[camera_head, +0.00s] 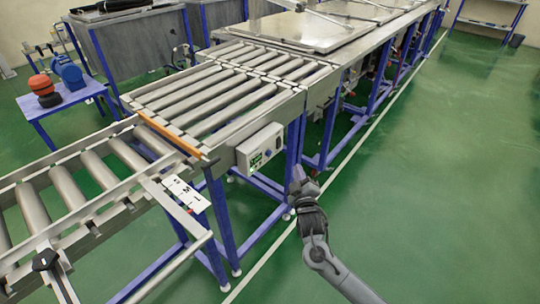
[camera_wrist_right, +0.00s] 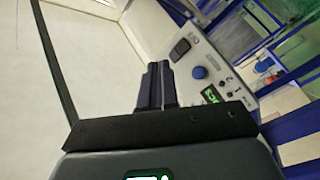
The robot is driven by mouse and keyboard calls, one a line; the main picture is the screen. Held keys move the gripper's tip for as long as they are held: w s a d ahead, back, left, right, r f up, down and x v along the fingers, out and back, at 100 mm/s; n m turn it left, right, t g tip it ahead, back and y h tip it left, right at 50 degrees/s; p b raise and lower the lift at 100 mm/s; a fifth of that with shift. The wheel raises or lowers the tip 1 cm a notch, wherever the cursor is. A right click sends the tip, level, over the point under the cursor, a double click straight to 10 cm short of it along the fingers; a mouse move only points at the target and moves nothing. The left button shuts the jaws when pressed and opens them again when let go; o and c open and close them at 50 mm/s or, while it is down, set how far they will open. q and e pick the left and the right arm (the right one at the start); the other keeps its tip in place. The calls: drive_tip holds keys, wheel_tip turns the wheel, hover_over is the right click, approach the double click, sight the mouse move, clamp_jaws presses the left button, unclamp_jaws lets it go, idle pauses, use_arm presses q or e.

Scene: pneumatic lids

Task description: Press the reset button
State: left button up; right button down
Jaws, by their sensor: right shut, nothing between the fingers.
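The control box (camera_head: 260,149) is a light panel mounted on the side of the roller conveyor, with a green display. In the right wrist view the panel (camera_wrist_right: 217,75) shows a blue round knob or button (camera_wrist_right: 200,72), a dark switch (camera_wrist_right: 180,49), small black controls and a lit green display (camera_wrist_right: 211,95). I cannot tell which control is the reset button. My right gripper (camera_head: 299,176) is to the right of the box and apart from it in the head view. In the wrist view its shut, empty fingers (camera_wrist_right: 156,70) are left of the blue knob. My left gripper is not identifiable.
The roller conveyor (camera_head: 215,90) runs across the left, on blue legs. A small blue table (camera_head: 62,104) holds a red object (camera_head: 41,84) and a blue one (camera_head: 70,73). The green floor (camera_head: 430,180) on the right is clear.

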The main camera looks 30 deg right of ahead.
sight(269, 153)
drive_tip(key=w+a+b, duration=0.2)
drive_tip(key=w+b, duration=0.2)
drive_tip(key=w, duration=0.4)
drive_tip(key=shift+a+b, duration=0.25)
drive_tip(key=shift+b, duration=0.15)
idle(0.6)
idle(0.7)
idle(0.5)
drive_tip(key=shift+w, duration=0.25)
drive_tip(key=shift+w+a, duration=0.1)
drive_tip(key=shift+w, duration=0.1)
